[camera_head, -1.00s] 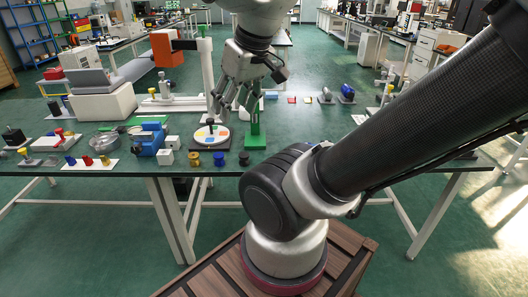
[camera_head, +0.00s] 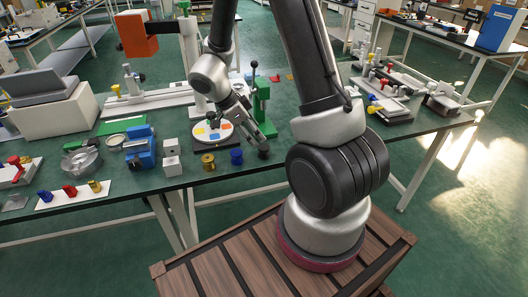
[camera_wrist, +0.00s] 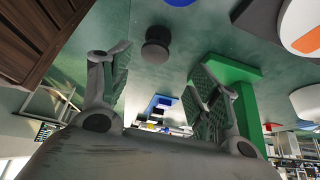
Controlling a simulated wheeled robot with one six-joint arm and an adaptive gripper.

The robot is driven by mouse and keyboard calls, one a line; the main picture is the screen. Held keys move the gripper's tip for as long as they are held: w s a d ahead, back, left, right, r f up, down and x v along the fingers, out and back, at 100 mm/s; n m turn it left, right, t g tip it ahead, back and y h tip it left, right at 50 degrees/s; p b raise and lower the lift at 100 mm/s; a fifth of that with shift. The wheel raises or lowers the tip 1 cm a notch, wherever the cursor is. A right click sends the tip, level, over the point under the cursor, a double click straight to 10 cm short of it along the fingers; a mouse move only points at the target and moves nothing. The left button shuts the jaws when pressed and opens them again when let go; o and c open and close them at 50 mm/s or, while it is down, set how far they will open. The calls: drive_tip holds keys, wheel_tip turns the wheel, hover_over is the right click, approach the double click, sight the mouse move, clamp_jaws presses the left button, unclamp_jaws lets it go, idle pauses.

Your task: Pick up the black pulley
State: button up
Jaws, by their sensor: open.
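The black pulley (camera_wrist: 157,43), a small dark spool, stands on the green tabletop in the wrist view, between and beyond my open finger pads. In the head view the pulley (camera_head: 264,153) is a dark spot at the table's front edge, right of the blue pulley (camera_head: 236,156), partly covered by my fingers. My gripper (camera_head: 256,137) is tilted down close above it. In the wrist view my gripper (camera_wrist: 162,62) is open and empty, its fingers spread to either side of the pulley with a gap.
A green stand (camera_head: 261,105) rises just behind my gripper; its base (camera_wrist: 226,68) is close to the right finger in the wrist view. A disc with coloured patches (camera_head: 201,131) lies left. A brass pulley (camera_head: 208,161) and white blocks (camera_head: 172,167) line the front edge.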

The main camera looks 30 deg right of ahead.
sight(264, 147)
drive_tip(key=x, duration=0.7)
drive_tip(key=shift+s+f, duration=0.3)
drive_tip(key=shift+s, duration=0.1)
drive_tip(key=shift+c, duration=0.2)
drive_tip(key=c, duration=0.8)
